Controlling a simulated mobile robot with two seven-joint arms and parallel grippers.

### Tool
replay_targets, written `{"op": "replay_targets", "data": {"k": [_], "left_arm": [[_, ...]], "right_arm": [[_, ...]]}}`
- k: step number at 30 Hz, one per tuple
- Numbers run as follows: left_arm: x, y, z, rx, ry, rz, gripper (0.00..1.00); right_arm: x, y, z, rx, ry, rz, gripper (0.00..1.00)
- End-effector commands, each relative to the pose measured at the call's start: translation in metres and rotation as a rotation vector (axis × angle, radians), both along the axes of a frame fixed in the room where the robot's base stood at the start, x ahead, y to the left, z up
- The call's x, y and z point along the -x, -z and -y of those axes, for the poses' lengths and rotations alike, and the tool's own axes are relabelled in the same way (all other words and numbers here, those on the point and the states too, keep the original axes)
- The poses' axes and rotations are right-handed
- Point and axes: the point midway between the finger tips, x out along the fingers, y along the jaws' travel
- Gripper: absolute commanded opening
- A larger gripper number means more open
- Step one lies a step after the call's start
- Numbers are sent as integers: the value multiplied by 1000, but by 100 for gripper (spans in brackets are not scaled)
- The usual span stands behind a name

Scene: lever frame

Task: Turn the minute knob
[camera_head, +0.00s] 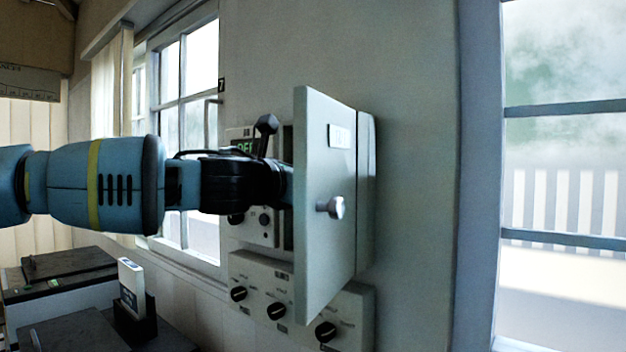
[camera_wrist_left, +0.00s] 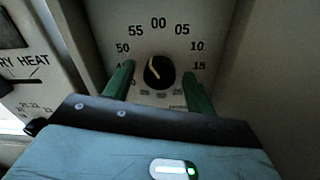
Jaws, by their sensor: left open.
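The minute knob (camera_wrist_left: 159,72) is black and round, on a pale dial face (camera_wrist_left: 185,42) marked 50, 55, 00, 05, 10, 15. A small light mark shows on its upper left part. My left gripper (camera_wrist_left: 158,76) is open, with one green finger on each side of the knob; I cannot tell if either touches it. In the head view my left arm (camera_head: 100,185) comes in from the left and its gripper goes behind the open box door (camera_head: 325,235). That door hides the minute knob and the fingertips there. My right gripper is not in view.
The door stands out from the wall with a round metal handle (camera_head: 332,207). Below it is a panel with three black knobs (camera_head: 276,311). A black lever (camera_head: 266,130) rises just behind my left wrist. In the wrist view, a neighbouring panel (camera_wrist_left: 35,85) lies left of the dial.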

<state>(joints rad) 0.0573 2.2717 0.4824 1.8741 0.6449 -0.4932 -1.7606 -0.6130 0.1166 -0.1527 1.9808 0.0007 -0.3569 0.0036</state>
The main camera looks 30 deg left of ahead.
Motion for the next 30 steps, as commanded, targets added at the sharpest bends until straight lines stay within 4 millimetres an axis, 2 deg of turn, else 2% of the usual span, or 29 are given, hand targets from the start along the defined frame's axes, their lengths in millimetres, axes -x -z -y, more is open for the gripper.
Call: {"op": "replay_targets", "data": {"k": [3, 13, 23, 30], "left_arm": [[0, 0, 0, 0, 0, 1, 53], [0, 0, 0, 0, 0, 1, 11], [1, -1, 0, 49, 0, -2, 11], [0, -1, 0, 197, -2, -15, 11]], "right_arm": [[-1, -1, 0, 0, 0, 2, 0], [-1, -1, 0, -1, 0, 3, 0], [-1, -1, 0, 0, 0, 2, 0], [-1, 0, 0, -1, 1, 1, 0]]}}
